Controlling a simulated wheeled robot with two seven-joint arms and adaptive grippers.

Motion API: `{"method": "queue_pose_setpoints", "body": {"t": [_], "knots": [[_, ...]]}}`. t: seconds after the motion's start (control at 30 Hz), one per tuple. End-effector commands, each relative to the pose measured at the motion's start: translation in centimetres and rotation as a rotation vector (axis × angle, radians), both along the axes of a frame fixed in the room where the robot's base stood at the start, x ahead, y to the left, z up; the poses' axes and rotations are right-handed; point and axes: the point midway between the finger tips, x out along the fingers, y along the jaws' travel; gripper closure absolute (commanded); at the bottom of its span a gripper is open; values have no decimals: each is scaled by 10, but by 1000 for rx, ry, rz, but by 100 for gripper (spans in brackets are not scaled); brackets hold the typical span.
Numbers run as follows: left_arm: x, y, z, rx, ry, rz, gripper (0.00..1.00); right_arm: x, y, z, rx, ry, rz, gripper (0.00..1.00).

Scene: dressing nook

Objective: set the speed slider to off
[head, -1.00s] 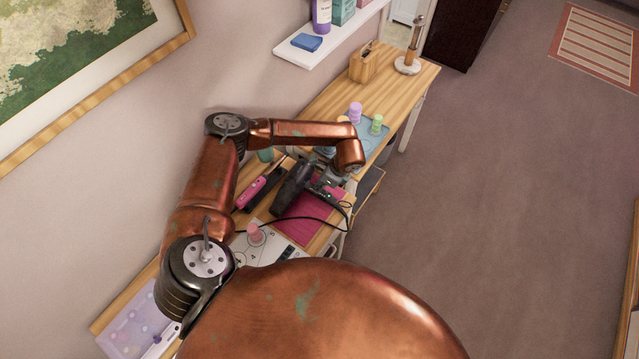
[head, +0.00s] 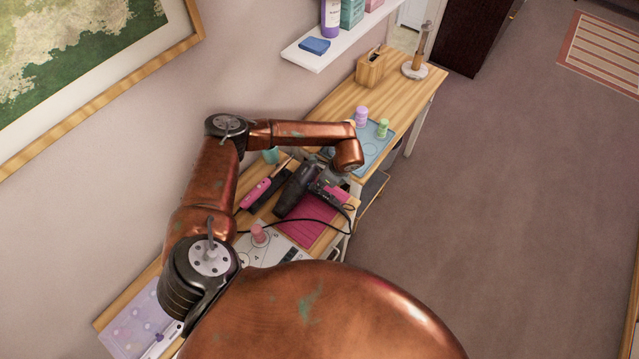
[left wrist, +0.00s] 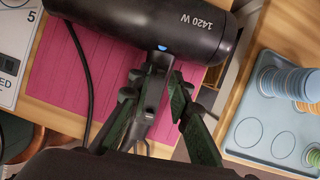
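A black hair dryer (head: 294,191) lies on the desk, partly over a pink mat (head: 306,232). In the left wrist view the dryer's barrel (left wrist: 150,22) is marked "1420 W", with a small blue spot (left wrist: 162,47) where the handle begins. I cannot tell whether this spot is the speed slider, and I see no slider setting. My left gripper (head: 328,178) is at the handle side of the dryer. In the left wrist view its dark green fingers (left wrist: 158,98) stand apart, close about the handle; contact is unclear. My right gripper is not in view.
A black cord (head: 312,219) loops over the pink mat. Next to the dryer lie a pink tool (head: 257,193) and a pink-topped peg (head: 258,234) on a white board. A blue tray (head: 374,150) with purple and green pieces stands beyond the gripper.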

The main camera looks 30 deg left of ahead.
Motion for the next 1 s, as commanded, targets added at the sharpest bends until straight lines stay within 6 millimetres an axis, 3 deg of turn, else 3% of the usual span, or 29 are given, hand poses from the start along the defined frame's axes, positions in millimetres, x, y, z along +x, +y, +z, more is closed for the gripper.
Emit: {"method": "queue_pose_setpoints", "body": {"t": [0.47,1.0], "knots": [[0,-3,7,0,-1,0,74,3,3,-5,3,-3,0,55],[3,-40,98,0,-1,0,74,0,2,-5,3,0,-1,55]]}}
